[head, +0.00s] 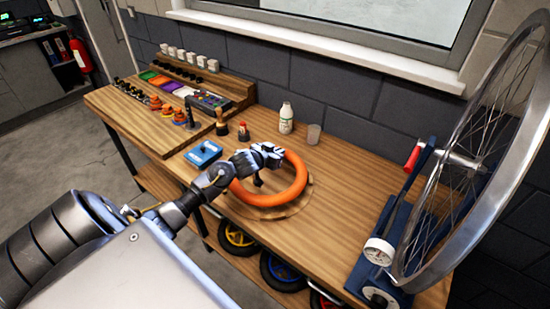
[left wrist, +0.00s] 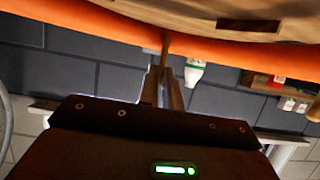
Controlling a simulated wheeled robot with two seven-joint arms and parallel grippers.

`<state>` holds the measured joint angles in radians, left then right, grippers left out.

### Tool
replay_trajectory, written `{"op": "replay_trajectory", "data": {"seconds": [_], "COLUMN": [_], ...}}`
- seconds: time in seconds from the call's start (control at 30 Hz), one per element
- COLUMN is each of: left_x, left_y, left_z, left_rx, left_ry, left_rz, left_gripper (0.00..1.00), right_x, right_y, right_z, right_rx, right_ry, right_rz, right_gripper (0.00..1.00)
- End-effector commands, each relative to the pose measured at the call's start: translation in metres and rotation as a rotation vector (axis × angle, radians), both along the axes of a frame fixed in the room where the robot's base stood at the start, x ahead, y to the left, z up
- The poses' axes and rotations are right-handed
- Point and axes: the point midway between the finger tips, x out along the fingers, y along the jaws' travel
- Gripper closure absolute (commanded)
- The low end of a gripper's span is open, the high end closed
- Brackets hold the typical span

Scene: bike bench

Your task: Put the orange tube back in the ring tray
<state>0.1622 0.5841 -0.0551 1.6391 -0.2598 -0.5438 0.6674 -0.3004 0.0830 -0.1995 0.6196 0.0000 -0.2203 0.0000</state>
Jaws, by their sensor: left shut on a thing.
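The orange tube (head: 299,186) is a thick ring over the round wooden ring tray (head: 262,213) on the bench. My left gripper (head: 272,153) is shut on the tube's far left part. In the left wrist view the tube (left wrist: 90,22) runs across the top, with the gripper's fingers (left wrist: 166,65) closed at it and pale wood of the tray (left wrist: 205,10) beyond. The right gripper is not in view.
A blue box (head: 203,154), a brush (head: 221,124), a white bottle (head: 286,118) and a grey cup (head: 313,134) stand near the tray. A wheel on a blue stand (head: 385,245) fills the right. The bench front right (head: 325,260) is clear.

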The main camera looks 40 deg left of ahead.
Motion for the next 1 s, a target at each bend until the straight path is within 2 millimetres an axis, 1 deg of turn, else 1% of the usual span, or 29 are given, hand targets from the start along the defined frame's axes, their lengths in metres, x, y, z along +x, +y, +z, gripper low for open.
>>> {"op": "replay_trajectory", "data": {"seconds": [0.03,0.13,0.23,0.63,0.67,0.7,0.8,0.83,1.0], "left_x": [0.003,0.002,0.002,0.002,0.002,0.002,0.002,0.002,0.002], "left_y": [0.001,0.001,0.001,0.001,0.001,0.001,0.001,0.001,0.001], "left_z": [-0.004,-0.020,-0.030,-0.036,-0.036,-0.035,-0.035,-0.035,-0.035], "left_rx": [-0.001,-0.003,-0.001,0.000,0.000,0.000,0.000,0.000,0.000], "left_ry": [0.002,0.004,0.002,0.000,0.001,0.001,0.001,0.001,0.001], "left_rz": [0.001,0.001,0.000,0.000,0.000,0.000,0.000,0.000,0.000], "left_gripper": [1.00,1.00,1.00,1.00,0.93,0.87,0.74,0.72,0.72], "right_x": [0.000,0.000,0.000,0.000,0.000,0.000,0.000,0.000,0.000], "right_y": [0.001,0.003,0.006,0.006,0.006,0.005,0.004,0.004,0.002], "right_z": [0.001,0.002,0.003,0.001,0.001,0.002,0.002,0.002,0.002], "right_rx": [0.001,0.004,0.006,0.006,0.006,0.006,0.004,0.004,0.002], "right_ry": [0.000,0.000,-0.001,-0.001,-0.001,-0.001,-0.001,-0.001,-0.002], "right_rz": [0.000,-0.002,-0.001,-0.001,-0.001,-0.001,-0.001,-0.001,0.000], "right_gripper": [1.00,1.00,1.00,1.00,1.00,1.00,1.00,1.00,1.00]}}
